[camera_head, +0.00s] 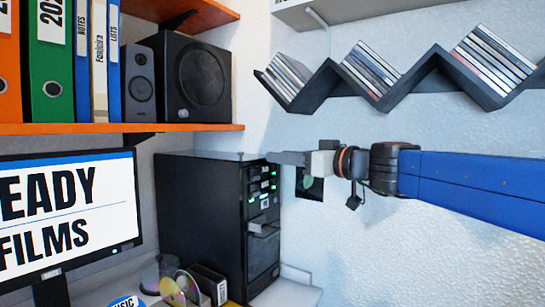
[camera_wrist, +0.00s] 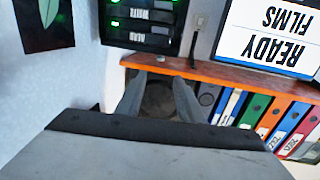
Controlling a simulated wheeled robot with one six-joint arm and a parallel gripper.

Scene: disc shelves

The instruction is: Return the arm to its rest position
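My gripper (camera_head: 275,157) is in mid-air in the head view, in front of the upper right part of the black computer tower (camera_head: 200,215). My blue arm (camera_head: 470,182) reaches in from the right edge, roughly level, with the gripper pointing left. In the wrist view, the two grey fingers of my gripper (camera_wrist: 158,85) stand apart with nothing held between them. A dark round shape, seemingly a speaker, shows behind the gap. The wrist view appears upside down.
An orange shelf (camera_head: 150,127) with binders and speakers (camera_head: 198,82) is at upper left. A monitor (camera_head: 65,215) stands below. A zigzag disc rack (camera_head: 330,80) holding cases is on the right wall. Loose discs (camera_head: 180,288) lie on the desk. Bare wall lies below my arm.

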